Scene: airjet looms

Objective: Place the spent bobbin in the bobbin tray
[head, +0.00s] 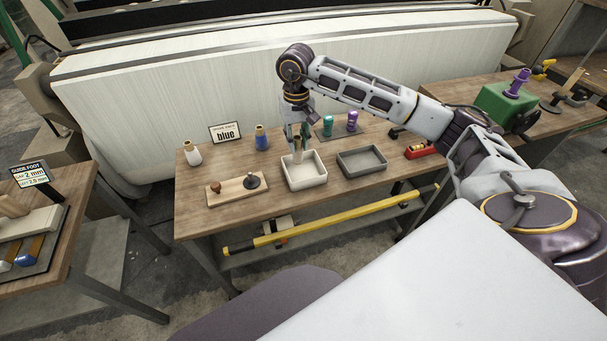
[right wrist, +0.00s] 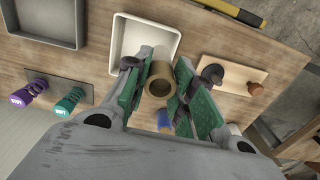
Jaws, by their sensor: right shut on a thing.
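The spent bobbin is a bare tan tube (head: 297,155), held upright between the fingers of my right gripper (head: 296,135). In the right wrist view, the bobbin's open round end (right wrist: 160,82) shows between the green-padded fingers of the gripper (right wrist: 160,92). The bobbin is over the back part of a white tray (head: 306,184), within its outline in the head view. I cannot tell whether its lower end touches the tray floor. In the right wrist view the white tray (right wrist: 138,38) looks empty where it shows. My left gripper is not in view.
A grey empty tray (head: 362,163) stands right of the white one. A wooden board with knobs (head: 236,189) lies to the left. Teal (head: 328,125) and purple (head: 352,121) bobbins stand at the back.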

